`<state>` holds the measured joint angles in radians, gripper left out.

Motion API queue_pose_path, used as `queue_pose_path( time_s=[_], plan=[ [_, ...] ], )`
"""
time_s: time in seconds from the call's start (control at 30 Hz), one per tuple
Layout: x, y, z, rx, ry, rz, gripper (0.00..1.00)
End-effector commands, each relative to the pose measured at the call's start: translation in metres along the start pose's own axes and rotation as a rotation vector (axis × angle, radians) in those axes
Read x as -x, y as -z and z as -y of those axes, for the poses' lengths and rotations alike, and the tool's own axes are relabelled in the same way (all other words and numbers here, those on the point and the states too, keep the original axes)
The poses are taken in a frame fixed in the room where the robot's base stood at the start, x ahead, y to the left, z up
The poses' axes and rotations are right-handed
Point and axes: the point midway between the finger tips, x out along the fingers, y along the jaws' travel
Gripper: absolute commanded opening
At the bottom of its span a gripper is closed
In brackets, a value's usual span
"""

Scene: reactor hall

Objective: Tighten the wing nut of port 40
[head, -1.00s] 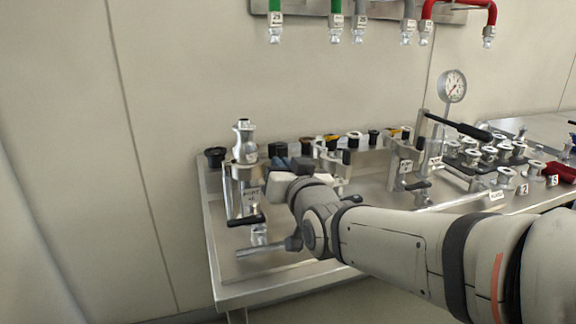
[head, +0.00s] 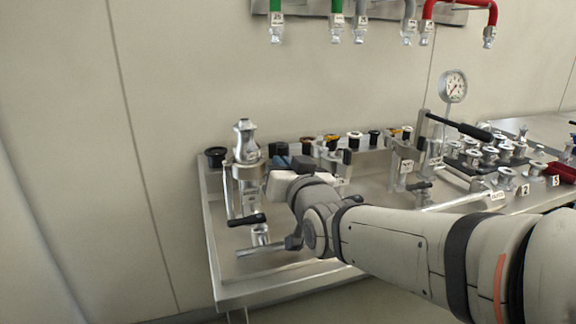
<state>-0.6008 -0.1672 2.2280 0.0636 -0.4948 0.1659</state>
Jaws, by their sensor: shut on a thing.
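At the left end of the bench, a silver bell-shaped fitting (head: 245,142) stands upright on top of a port. A metal clamp (head: 246,167) lies around the joint below it. The port's post (head: 249,199) carries a label too small to read, so I cannot confirm that it is port 40. My gripper (head: 283,160) is at the clamp's right side, with its dark fingers close to it. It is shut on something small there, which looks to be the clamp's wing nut. The fingers and wrist hide the nut itself.
A black-handled valve (head: 246,220) sits below the port. Several capped ports line the bench's back, one black cap (head: 216,156) at the left corner. Another clamp post (head: 403,166) and a pressure gauge (head: 452,86) stand to the right. Labelled hoses (head: 275,22) hang above. Bare bench (head: 222,262) shows front left.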

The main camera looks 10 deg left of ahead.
Motion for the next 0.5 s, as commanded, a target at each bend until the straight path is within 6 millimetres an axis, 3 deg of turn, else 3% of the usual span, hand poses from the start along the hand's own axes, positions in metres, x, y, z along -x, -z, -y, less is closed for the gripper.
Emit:
queue_pose_path(
  time_s=[0.27, 0.5],
  plan=[
    [0.0003, -0.0107, -0.0037, -0.075, -0.003, 0.013, 0.00],
    [0.0001, -0.0148, -0.0082, -0.258, -0.005, 0.011, 0.00]
  ],
)
